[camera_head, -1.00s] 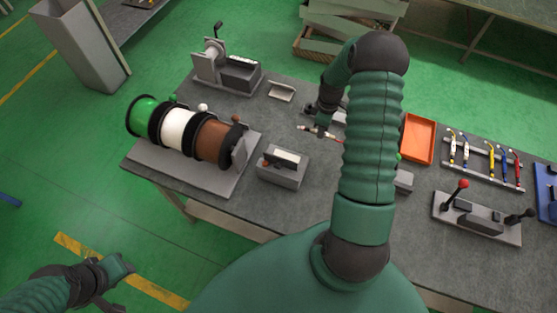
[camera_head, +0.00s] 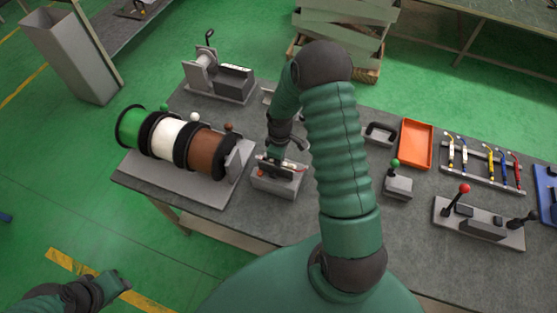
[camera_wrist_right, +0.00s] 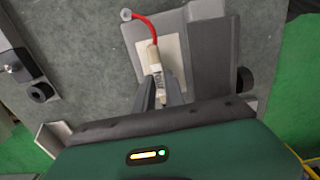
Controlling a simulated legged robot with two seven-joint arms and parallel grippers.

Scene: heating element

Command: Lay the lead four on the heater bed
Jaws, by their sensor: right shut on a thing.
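The heater (camera_head: 277,186) is a grey block near the front edge of the bench. In the right wrist view its pale bed (camera_wrist_right: 144,68) lies just beneath the lead. The lead (camera_wrist_right: 140,27) has a red wire, a ring terminal at one end and a whitish sleeve. Its red part also shows in the head view (camera_head: 299,169). My right gripper (camera_wrist_right: 161,88) is shut on the lead's sleeve end, over the bed; I cannot tell if the lead touches it. My left gripper (camera_head: 118,283) is low at the left, off the bench, its jaws unclear.
A spool rack with green, white and brown spools (camera_head: 207,152) stands left of the heater. A lever box (camera_head: 398,186), an orange tray (camera_head: 416,145) and a rack of colored leads (camera_head: 482,165) are to the right. A crank device (camera_head: 218,80) stands behind.

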